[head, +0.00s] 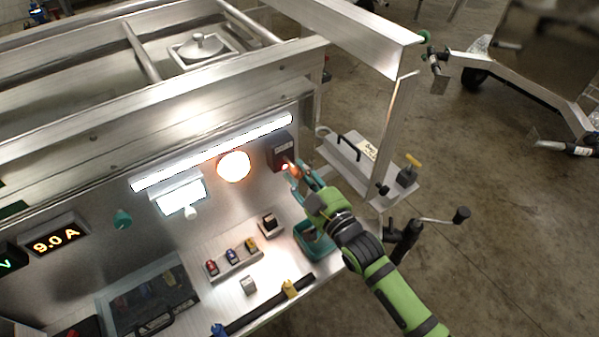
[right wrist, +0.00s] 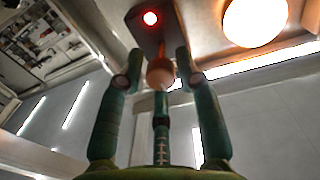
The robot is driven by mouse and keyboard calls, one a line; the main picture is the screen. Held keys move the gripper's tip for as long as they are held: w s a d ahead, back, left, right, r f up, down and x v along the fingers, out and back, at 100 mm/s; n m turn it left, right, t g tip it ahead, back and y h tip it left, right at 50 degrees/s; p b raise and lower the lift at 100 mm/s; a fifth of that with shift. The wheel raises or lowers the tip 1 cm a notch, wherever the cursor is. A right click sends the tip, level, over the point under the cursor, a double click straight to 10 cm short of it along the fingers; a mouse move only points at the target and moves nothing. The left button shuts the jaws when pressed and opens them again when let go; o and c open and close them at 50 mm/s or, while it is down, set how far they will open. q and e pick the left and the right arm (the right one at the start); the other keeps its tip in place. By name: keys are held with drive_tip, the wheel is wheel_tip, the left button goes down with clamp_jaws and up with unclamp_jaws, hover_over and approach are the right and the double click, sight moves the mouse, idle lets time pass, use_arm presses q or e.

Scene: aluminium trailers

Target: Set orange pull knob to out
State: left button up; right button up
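The orange pull knob (head: 293,169) is on a dark box (head: 280,146) fixed to the metal panel, just right of the round glowing lamp. In the right wrist view the round orange knob (right wrist: 160,73) stands on a thin stem out from the box, near a lit red light. My right gripper (head: 301,178) is at the knob. In the right wrist view its green fingers (right wrist: 159,62) are either side of the knob, with small gaps showing, so it looks open around it. A third finger lies below the knob. My left gripper is not in view.
A round lamp (head: 234,166) and a bright tube light (head: 213,152) are left of the box. Below are a switch row (head: 232,257), a teal tray (head: 314,239) and a black bar with clips. A crank handle (head: 461,215) sticks out at the right.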

drive_tip(key=v, duration=1.2)
idle(0.6)
